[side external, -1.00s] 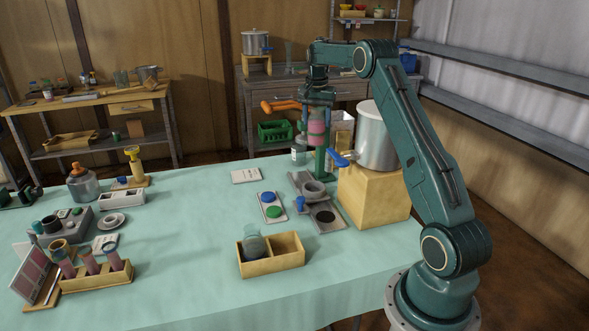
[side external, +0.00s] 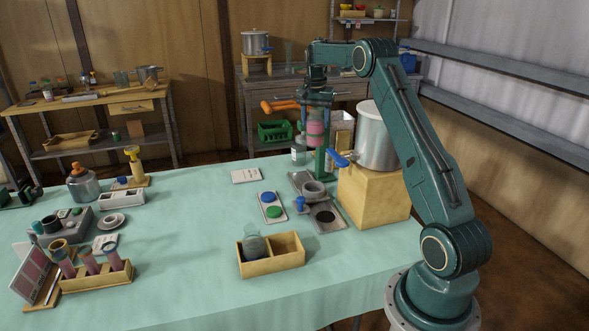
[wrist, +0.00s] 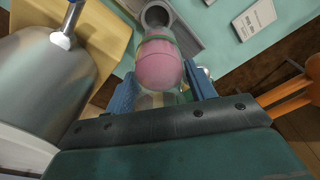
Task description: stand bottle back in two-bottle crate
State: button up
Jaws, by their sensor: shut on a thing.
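My gripper (side external: 317,108) is high over the back right of the table, its blue fingers (wrist: 162,88) shut on a bottle. The bottle (side external: 316,132) has pink contents and hangs below the fingers, roughly upright. In the wrist view the pink bottle (wrist: 160,62) lies between the fingers, with a green band across it. The wooden two-bottle crate (side external: 272,266) stands near the table's front, well apart from my gripper. A clear bottle with grey contents (side external: 254,246) stands in its left compartment. The right compartment (side external: 288,245) looks empty.
A large metal pot (side external: 377,140) with a blue-handled tap stands on a wooden block (side external: 372,198) close right of the held bottle. A green post (side external: 321,162) and grey stands (side external: 313,189) are below.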

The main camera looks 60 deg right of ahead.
jog(key=s+a+f+n, duration=0.1)
jog(key=a+f, duration=0.3)
jog(key=a, duration=0.6)
jog(key=s+a+f+n, duration=0.2)
jog(key=a+f, duration=0.2)
jog(key=a, duration=0.6)
jog(key=s+a+f+n, duration=0.1)
jog(key=s+a+f, duration=0.1)
jog(key=a, duration=0.8)
jog(key=shift+s+f+t, duration=0.25)
jog(key=shift+f+t, duration=0.05)
jog(key=shift+f, duration=0.6)
jog(key=shift+f, duration=0.2)
notch_tip(320, 180, down, 8)
jog(key=shift+f, duration=0.2)
jog(key=shift+f, duration=0.5)
dwell(0.3)
jog(key=o, duration=1.4)
jog(key=shift+a, duration=0.1)
